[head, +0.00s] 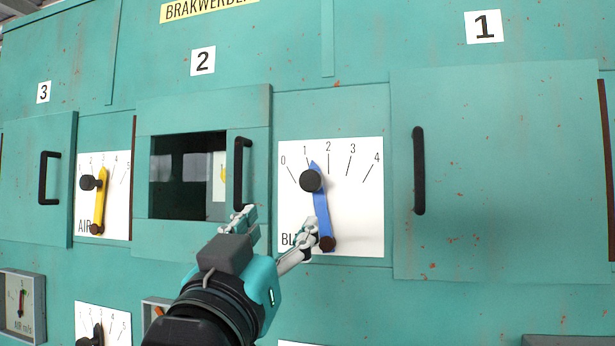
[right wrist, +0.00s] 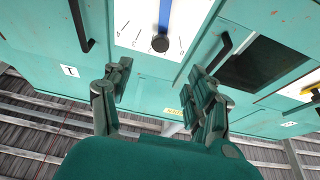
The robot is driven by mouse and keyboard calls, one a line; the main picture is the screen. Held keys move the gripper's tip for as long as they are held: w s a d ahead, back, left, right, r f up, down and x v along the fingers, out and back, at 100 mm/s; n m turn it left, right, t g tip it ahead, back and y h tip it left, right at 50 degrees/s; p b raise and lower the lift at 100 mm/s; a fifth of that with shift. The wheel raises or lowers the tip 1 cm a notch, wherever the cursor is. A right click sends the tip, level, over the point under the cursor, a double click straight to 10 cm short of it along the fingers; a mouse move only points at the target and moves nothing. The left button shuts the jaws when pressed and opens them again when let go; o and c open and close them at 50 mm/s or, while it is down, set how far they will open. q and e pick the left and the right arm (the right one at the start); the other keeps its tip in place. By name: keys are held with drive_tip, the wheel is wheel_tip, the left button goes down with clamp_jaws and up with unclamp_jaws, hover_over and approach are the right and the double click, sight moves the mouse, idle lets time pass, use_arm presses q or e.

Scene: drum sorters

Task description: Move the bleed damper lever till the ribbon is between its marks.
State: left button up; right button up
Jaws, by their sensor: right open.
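The bleed damper lever (head: 321,210) is a blue bar with a round black knob (head: 311,181), on a white plate (head: 360,215) marked 0 to 4. Its tip points just right of the 1. The lever also shows in the right wrist view (right wrist: 164,15), its knob beyond the fingertips. My right gripper (head: 281,224) is open and empty, below and left of the knob in the head view. One finger overlaps the lower lever there; contact cannot be told. The right wrist view shows both fingers apart (right wrist: 160,72). I cannot make out the ribbon or its marks. My left gripper is out of view.
Door 2 has a dark window (head: 180,175) and black handle (head: 239,172), close left of the plate. Door 1's handle (head: 419,170) stands to its right. A yellow lever (head: 100,200) is further left. A small gauge (head: 21,303) sits at lower left.

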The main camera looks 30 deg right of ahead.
sight(310, 184)
drive_tip(key=p+x, duration=0.8)
drive_tip(key=x, duration=0.7)
drive_tip(key=shift+w+d, duration=0.25)
drive_tip(key=shift+w+d+r+p, duration=0.1)
drive_tip(key=shift+w+d+p, duration=0.3)
drive_tip(key=shift+w+d, duration=0.1)
clamp_jaws()
